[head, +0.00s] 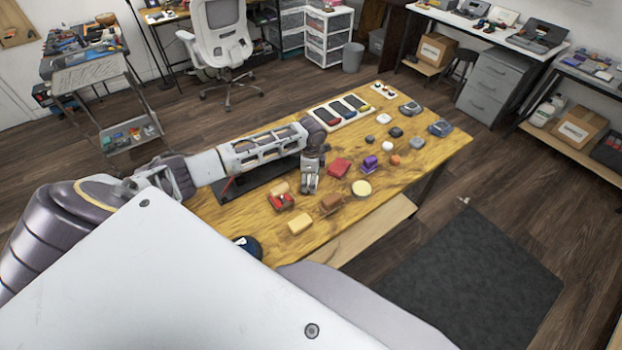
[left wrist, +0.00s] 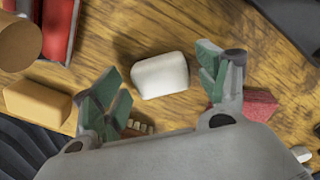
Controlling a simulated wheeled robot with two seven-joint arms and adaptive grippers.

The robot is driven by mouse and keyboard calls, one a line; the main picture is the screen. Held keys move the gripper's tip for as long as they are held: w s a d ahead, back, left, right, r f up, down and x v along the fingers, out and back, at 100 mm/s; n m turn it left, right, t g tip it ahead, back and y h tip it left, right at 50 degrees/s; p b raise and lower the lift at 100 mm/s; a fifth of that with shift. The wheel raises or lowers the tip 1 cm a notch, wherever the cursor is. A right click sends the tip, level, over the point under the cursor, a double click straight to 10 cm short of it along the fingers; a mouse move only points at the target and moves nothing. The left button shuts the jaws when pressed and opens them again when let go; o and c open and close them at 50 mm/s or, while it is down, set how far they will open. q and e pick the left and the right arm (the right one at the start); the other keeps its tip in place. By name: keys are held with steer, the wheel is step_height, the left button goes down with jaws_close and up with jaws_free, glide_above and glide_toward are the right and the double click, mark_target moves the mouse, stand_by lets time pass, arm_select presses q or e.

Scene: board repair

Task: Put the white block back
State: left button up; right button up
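The white block (left wrist: 160,75) lies on the wooden table in the left wrist view. My left gripper (left wrist: 163,84) is open, with one green-padded fingertip on either side of the block and a visible gap to each. In the head view my left gripper (head: 310,184) points down at the table, and I cannot make out the block there; the gripper seems to hide it. My right gripper is not in view.
A red block (left wrist: 250,104) lies close behind one finger; in the head view it is right of the gripper (head: 339,167). A tan block (left wrist: 37,103), a tan cylinder (left wrist: 18,42) and a red object (left wrist: 60,30) are nearby. A tray with dark pieces (head: 341,109) stands farther back.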

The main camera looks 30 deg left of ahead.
arm_select(q)
steer(key=shift+r, duration=0.35)
step_height(320, 180, up, 12)
steer(key=shift+f, duration=0.2)
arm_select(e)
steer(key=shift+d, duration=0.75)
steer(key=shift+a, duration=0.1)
arm_select(q)
steer(key=shift+f, duration=0.1)
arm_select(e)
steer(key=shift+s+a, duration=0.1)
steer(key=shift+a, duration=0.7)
